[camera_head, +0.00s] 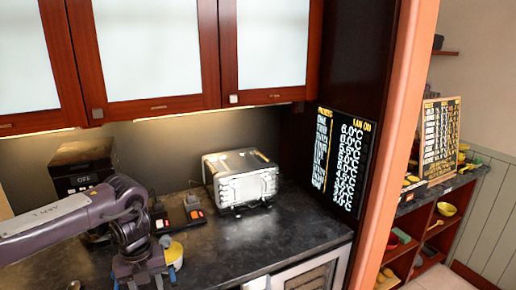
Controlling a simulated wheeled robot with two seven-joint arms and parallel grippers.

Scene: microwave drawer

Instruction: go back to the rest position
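My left arm comes in from the left, and its gripper (140,272) points down over the dark counter at the bottom of the view. The fingertips are low in the frame and partly cut off, so I cannot tell whether they are open or shut. A yellow and white round item (174,255) shows just right of the gripper; I cannot tell whether they touch. A silver box-shaped appliance (241,182) stands on the counter at the back. A pale-framed built-in unit (312,274) shows below the counter's front edge. My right gripper is not in view.
The counter (240,240) is bare in front of the silver appliance. A dark box (84,168) and small items with orange parts (195,214) stand at the back left. Cabinets (150,50) hang above. An orange-brown post (390,150) and a shelf unit (425,235) are right.

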